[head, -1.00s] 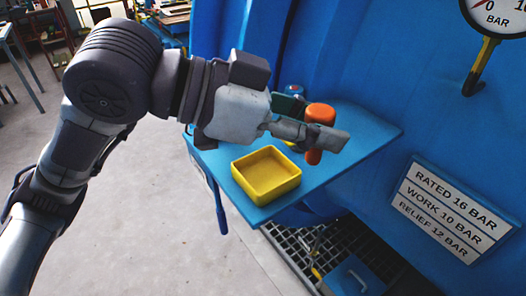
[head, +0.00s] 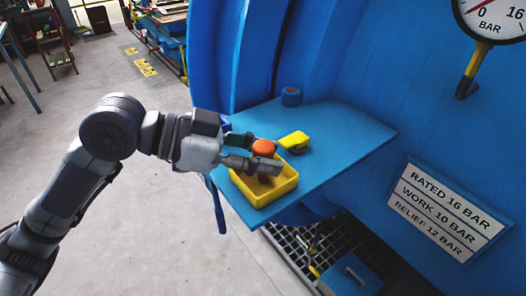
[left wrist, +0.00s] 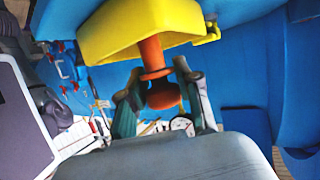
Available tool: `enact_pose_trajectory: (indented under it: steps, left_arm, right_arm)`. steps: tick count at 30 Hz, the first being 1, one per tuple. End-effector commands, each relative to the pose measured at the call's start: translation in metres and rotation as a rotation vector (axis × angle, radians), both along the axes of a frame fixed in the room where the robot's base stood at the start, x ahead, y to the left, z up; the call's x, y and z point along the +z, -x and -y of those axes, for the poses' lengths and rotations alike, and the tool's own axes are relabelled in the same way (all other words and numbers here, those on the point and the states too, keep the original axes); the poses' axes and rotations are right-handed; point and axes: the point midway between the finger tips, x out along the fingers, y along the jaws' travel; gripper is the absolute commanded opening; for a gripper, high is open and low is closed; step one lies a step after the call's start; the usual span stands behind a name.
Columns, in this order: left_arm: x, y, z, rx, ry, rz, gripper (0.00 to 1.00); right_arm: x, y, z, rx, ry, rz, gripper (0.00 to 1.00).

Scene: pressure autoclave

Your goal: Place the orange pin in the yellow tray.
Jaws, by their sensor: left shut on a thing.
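The orange pin (head: 264,146) is upright in my left gripper (head: 262,158), at the yellow tray (head: 262,199). Its round head shows above the fingers, and the fingers hide most of its shaft. In the left wrist view, my left gripper (left wrist: 160,78) has a finger on each side of the orange pin (left wrist: 153,55), and its far end overlaps the yellow tray (left wrist: 120,28). I cannot tell whether the pin touches the tray floor. The tray sits on the blue shelf (head: 345,135) near its front left edge. My right gripper is out of view.
A small yellow object (head: 294,141) with a dark part lies just behind the tray. The shelf's right side is clear. A blue wall with a gauge (head: 494,18) rises behind.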

Motion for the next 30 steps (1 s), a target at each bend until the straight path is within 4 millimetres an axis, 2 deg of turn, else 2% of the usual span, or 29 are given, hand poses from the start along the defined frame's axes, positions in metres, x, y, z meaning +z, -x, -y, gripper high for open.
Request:
enact_pose_trajectory:
  steps: [5,6,10,21,26,30]
  left_arm:
    - [-0.003,0.0,0.0,0.0,0.001,0.0,0.0]
    - [-0.003,0.0,0.0,0.0,0.0,0.0,0.38]
    - [-0.002,0.0,0.0,0.0,0.0,0.0,0.58]
    - [0.002,0.0,-0.002,0.001,0.0,0.001,0.58]
    - [0.009,0.003,-0.024,0.005,-0.001,0.004,0.58]
    - [0.02,0.007,-0.053,0.006,-0.002,0.003,0.58]
  right_arm:
    - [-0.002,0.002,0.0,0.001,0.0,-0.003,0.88]
    - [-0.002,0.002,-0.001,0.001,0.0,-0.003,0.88]
    - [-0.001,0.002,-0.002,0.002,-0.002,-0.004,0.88]
    - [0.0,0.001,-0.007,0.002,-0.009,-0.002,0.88]
    - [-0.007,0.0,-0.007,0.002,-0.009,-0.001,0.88]
    - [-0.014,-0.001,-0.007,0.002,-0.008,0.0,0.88]
